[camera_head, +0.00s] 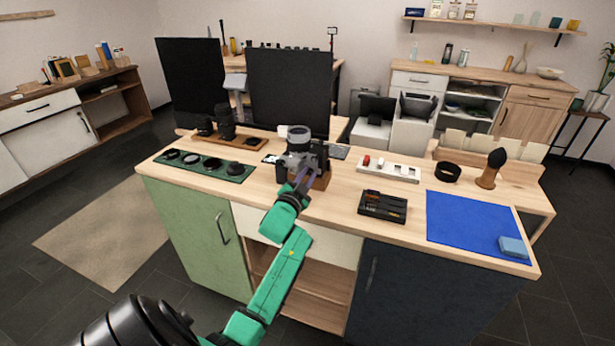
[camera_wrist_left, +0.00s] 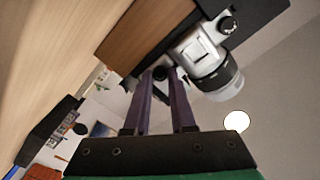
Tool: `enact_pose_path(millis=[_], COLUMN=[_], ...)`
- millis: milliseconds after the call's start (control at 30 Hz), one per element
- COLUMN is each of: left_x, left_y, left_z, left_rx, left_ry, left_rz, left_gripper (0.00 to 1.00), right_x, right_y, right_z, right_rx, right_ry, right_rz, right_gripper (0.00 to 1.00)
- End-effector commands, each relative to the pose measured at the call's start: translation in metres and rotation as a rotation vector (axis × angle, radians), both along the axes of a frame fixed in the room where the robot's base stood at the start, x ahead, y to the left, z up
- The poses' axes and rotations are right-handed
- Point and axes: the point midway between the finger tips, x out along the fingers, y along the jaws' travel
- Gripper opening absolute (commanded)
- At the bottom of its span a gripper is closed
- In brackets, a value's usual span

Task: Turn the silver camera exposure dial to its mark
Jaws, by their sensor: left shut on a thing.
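The silver camera (camera_head: 299,133), silver on top with a black body, stands on a small wooden block on the table. It also shows tilted in the left wrist view (camera_wrist_left: 196,50), with its lens pointing to the lower right. My left gripper (camera_head: 301,165) is at the camera's near side and hides part of it. In the left wrist view its two purple fingers (camera_wrist_left: 161,75) close around a small dark round part, the exposure dial (camera_wrist_left: 160,73). The dial's mark is too small to make out. My right gripper is not in view.
A green tray (camera_head: 238,179) with round filters lies left of the camera, with black lenses (camera_head: 226,122) on a wooden board behind. To the right are a black tool case (camera_head: 383,206), a white tray (camera_head: 388,171), a blue mat (camera_head: 470,225) and a brush (camera_head: 491,168). Dark panels stand behind.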

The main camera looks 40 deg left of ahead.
Motion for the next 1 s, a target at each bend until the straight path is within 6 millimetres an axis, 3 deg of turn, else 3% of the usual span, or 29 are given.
enact_pose_path(millis=[367,400,433,767,867,1000], left_x=[0.0,0.0,0.0,-0.001,-0.008,-0.032], left_y=[0.0,0.0,0.0,0.0,-0.003,-0.011], left_z=[-0.002,-0.002,-0.001,-0.001,-0.002,-0.002], left_rx=[0.004,0.004,0.004,0.005,0.005,0.006], left_ry=[0.005,0.005,0.005,0.003,0.004,0.006], left_rz=[0.0,0.0,0.0,0.0,-0.001,0.0], left_gripper=[0.0,0.3,0.36,0.36,0.36,0.36], right_x=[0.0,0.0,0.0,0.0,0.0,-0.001], right_y=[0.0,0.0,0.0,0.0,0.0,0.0], right_z=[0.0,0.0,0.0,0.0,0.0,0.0], right_rx=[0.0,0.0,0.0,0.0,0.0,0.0], right_ry=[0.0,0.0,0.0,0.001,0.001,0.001], right_rz=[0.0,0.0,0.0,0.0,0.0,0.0], right_gripper=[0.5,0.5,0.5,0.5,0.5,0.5])
